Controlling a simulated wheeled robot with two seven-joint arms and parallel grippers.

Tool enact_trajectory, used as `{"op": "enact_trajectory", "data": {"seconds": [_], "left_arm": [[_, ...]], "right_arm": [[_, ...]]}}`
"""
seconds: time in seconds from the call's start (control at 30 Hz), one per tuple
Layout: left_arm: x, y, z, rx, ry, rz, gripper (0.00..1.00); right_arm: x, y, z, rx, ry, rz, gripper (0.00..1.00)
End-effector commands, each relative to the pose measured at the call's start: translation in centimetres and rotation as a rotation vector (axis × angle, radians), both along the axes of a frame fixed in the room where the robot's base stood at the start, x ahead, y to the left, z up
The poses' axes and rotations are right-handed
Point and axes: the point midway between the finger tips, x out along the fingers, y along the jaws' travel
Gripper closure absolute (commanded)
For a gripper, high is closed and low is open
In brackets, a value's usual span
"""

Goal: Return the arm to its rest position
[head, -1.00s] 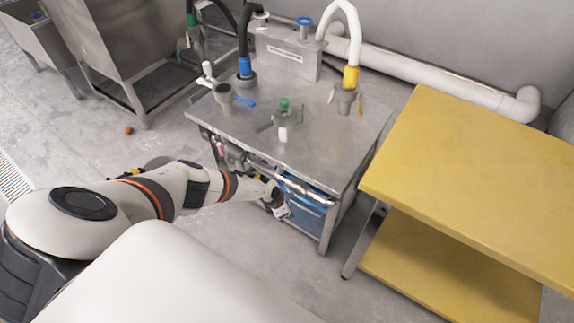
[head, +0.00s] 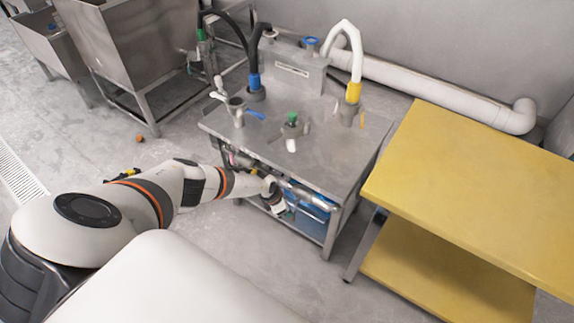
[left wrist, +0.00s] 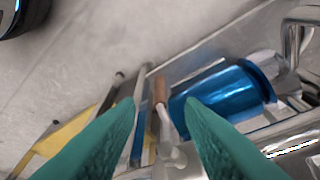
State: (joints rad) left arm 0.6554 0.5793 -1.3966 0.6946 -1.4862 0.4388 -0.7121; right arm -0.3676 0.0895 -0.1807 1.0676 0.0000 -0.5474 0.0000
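My left arm (head: 140,195) reaches in from the left in the head view. My left gripper (head: 279,208) is low at the front side of the metal table (head: 325,165), below its top edge. In the left wrist view its two teal fingers (left wrist: 160,125) are spread apart, so it is open. A small brown-tipped lever or handle (left wrist: 160,92) shows beyond the gap between the fingers. I cannot tell whether anything touches them. A shiny blue cylinder (left wrist: 228,92) lies beyond the right finger. My right gripper is not in view.
Hoses and valves stand on the metal table, with a blue bin (head: 313,217) under it. A two-level yellow table (head: 470,165) stands at right. Steel tanks (head: 130,45) are at back left. An orange ball (head: 139,138) lies on the floor. Floor between my arm and the tanks is mostly clear.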

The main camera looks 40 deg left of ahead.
Motion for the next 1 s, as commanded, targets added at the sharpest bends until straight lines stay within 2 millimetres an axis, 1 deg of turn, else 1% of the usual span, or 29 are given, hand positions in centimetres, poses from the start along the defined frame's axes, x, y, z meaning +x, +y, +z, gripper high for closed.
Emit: {"op": "enact_trajectory", "data": {"seconds": [0.43, 0.5, 0.57, 0.67, 0.7, 0.77, 0.8, 0.87, 0.9, 0.97, 1.0], "left_arm": [[0.0, 0.0, -0.1, 0.0, 0.0, 0.0, 0.65], [-0.2, -0.5, -0.2, -0.02, 0.001, 0.02, 0.65], [-0.6, -1.7, -0.4, -0.071, 0.004, 0.077, 0.65], [-2.2, -5.5, -1.2, -0.255, 0.023, 0.307, 0.65], [-3.1, -7.2, -1.5, -0.357, 0.038, 0.454, 0.65], [-5.0, -9.4, -2.3, -0.52, 0.078, 0.729, 0.65], [-6.6, -10.4, -2.9, -0.626, 0.112, 0.941, 0.65], [-9.5, -11.0, -4.0, -0.759, 0.166, 1.276, 0.65], [-12.0, -11.1, -4.9, -0.829, 0.203, 1.509, 0.65], [-16.3, -10.7, -6.5, -0.904, 0.253, 1.859, 0.65], [-19.2, -10.4, -7.4, -0.932, 0.278, 2.062, 0.65]], "right_arm": [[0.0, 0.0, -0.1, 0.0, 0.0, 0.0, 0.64], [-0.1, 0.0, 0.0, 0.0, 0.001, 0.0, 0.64], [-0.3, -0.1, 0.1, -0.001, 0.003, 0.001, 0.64], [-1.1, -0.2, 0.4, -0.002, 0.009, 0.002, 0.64], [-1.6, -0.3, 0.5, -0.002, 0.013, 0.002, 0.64], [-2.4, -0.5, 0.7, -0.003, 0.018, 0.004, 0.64], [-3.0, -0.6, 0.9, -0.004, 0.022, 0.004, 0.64], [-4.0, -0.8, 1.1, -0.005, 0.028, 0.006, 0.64], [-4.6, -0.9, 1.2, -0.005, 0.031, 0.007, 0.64], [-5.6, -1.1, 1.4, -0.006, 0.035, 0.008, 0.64], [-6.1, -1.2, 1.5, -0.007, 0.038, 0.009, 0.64]]}}
